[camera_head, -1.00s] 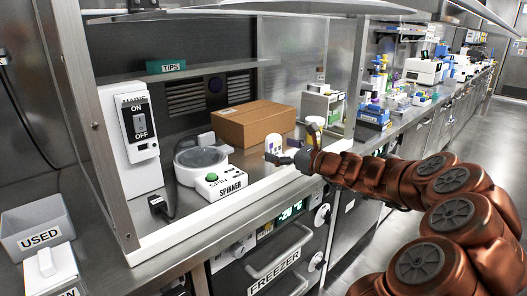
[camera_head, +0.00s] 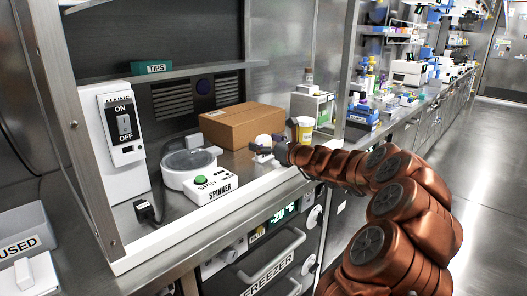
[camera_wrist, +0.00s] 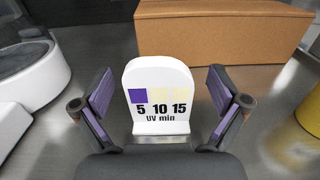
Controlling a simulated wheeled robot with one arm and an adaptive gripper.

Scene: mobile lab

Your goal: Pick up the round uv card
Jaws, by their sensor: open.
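The round UV card (camera_wrist: 158,88) is a white upright card with a rounded top, on a small base. It bears a purple square, pale yellow squares and the text "5 10 15 UV min". It stands on the steel bench between the fingers of my gripper (camera_wrist: 160,95) in the wrist view. The fingers are open, with a gap on both sides of the card. In the head view my gripper (camera_head: 266,152) reaches over the bench edge, and the white card (camera_head: 263,141) shows small just behind it, partly hidden.
A cardboard box (camera_head: 242,125) stands close behind the card; it also shows in the wrist view (camera_wrist: 222,32). The spinner (camera_head: 190,168) is to the left. A yellow container (camera_head: 305,130) stands to the right. A white raised edge (camera_head: 215,210) runs along the bench front.

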